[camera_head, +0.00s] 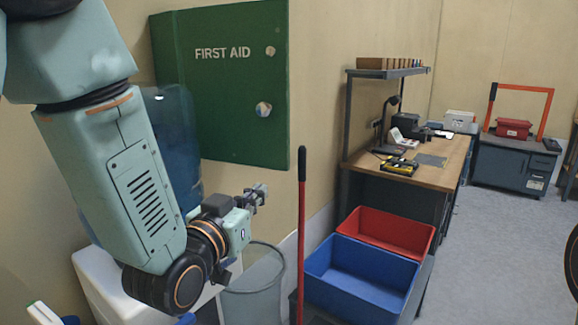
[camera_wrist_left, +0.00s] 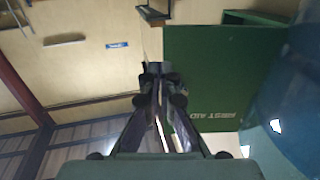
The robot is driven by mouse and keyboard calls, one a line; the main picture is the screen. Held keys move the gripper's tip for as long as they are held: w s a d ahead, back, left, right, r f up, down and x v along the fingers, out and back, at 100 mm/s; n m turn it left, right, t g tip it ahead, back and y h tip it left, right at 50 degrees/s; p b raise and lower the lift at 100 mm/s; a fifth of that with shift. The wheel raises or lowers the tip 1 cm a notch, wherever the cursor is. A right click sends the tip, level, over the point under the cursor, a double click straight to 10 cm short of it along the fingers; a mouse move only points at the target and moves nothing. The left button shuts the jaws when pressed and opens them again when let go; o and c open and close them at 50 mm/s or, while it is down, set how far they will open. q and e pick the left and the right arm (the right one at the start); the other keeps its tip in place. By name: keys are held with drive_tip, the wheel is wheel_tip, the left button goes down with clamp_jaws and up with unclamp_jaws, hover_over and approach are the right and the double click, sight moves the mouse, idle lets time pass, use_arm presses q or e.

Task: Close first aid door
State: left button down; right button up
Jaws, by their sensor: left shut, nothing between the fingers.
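The green first aid cabinet door (camera_head: 222,95) is on the wall at upper left in the head view, its white lettering facing me. It carries two small round pale spots near its right side. In the left wrist view the door (camera_wrist_left: 215,75) fills the right of the picture, and another green part (camera_wrist_left: 255,17) shows beyond its top edge. I cannot tell how far the door stands from the cabinet. My left gripper (camera_head: 258,193) is below the door's lower edge in the head view, shut and empty; its fingertips (camera_wrist_left: 158,72) appear beside the door's left edge. My right gripper is not in view.
A translucent blue bottle (camera_head: 170,140) stands behind my left arm. Blue (camera_head: 358,282) and red (camera_head: 388,230) bins and a workbench (camera_head: 435,162) lie further right.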

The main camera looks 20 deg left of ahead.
use_arm(q)
drive_tip(key=p, duration=0.2)
approach(287, 165)
drive_tip(key=shift+w+d+p, duration=0.1)
drive_tip(key=shift+w+p, duration=0.5)
drive_tip(key=shift+w, duration=2.8)
drive_tip(key=shift+w+d+r, duration=0.1)
drive_tip(key=shift+d, duration=0.25)
drive_tip(key=shift+a, duration=0.1)
